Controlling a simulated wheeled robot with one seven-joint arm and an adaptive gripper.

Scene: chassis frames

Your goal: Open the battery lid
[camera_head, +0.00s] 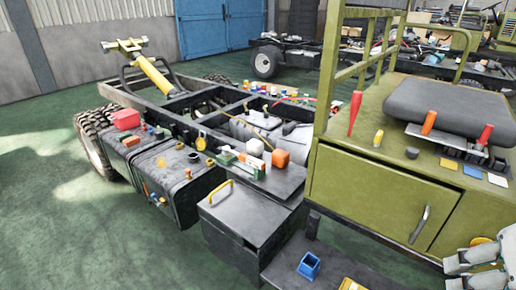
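A dark grey box, which looks like the battery box (235,238), is mounted on the side of the chassis near the centre of the head view. Its flat top, the battery lid (250,213), lies closed. A yellow handle (216,190) is fixed at the lid's left side. White and grey parts at the lower right edge look like my arm. They are well to the right of the lid, and no gripper fingertips can be made out.
A green cabinet (375,195) with a grey handle stands right of the box, with tools on top. A small blue open container (309,265) sits on a low dark step. A dark tank (168,175) with small parts on top is at left. Green floor is clear at lower left.

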